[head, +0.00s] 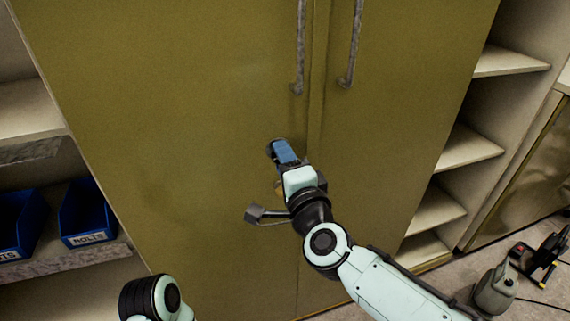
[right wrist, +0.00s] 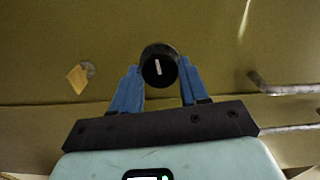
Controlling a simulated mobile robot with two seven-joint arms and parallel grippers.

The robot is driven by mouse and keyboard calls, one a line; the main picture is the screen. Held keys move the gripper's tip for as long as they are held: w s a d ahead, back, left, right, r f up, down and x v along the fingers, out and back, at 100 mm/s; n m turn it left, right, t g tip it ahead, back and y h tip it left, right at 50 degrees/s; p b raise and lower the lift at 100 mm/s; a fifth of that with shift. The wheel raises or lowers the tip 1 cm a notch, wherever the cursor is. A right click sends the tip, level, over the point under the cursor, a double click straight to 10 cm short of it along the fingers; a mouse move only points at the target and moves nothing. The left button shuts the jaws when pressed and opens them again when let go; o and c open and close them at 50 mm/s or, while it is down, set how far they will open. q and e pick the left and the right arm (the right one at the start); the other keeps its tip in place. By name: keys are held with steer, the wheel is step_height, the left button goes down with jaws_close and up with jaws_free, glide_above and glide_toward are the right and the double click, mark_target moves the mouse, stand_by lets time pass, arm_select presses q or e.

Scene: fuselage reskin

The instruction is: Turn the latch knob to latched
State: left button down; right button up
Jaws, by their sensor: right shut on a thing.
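The latch knob (right wrist: 159,65) is a round black knob with a short white line on its face, on the olive cabinet door (head: 170,130). In the right wrist view the line stands nearly upright, tilted slightly. My right gripper (right wrist: 160,84) is shut on the knob, with one blue finger on each side of it. In the head view the right gripper (head: 282,150) reaches the door below the handles, and its fingers mostly hide the knob. My left gripper is out of view; only part of the left arm shows at the bottom.
Two long grey handles (head: 299,50) (head: 353,45) stand out above the knob. A small orange tag (right wrist: 77,79) is near the knob. Open shelves flank the cabinet, with blue bins (head: 86,212) at left. A grey can (head: 494,290) stands on the floor at right.

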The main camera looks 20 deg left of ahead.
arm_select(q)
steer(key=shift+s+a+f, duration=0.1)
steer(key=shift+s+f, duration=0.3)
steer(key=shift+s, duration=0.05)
arm_select(e)
steer(key=shift+m, duration=0.6)
steer(key=o, duration=1)
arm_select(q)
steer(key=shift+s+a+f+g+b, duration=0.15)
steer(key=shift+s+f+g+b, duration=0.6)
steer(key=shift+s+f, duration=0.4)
arm_select(e)
steer(key=v, duration=1.3)
steer(key=shift+s+d, duration=0.15)
